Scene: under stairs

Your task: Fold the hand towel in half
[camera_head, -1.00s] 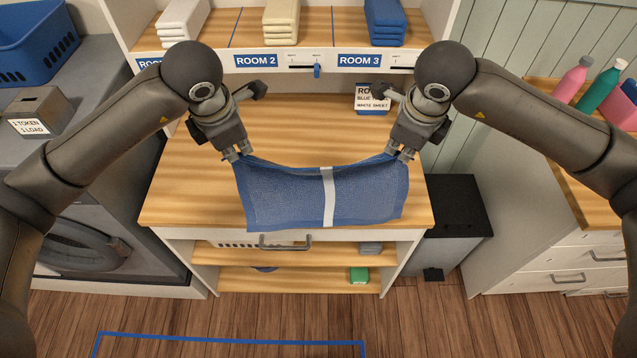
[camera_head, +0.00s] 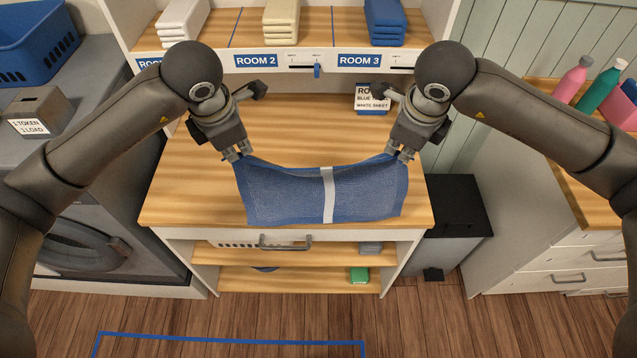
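The blue hand towel (camera_head: 280,196) with a white stripe is in the middle of the head view, over the front part of the wooden worktop. My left gripper (camera_head: 239,156) is shut on its upper left corner. My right gripper (camera_head: 398,156) is shut on its upper right corner. The top edge sags between the two grippers. The lower edge lies near the worktop's front edge. I cannot tell how much of the towel rests on the wood.
The wooden worktop (camera_head: 290,125) is clear behind the towel. A shelf above holds folded white (camera_head: 183,22), cream (camera_head: 281,25) and blue (camera_head: 385,22) stacks. A card (camera_head: 372,100) stands at the back right. A dark bin (camera_head: 458,215) stands right of the table.

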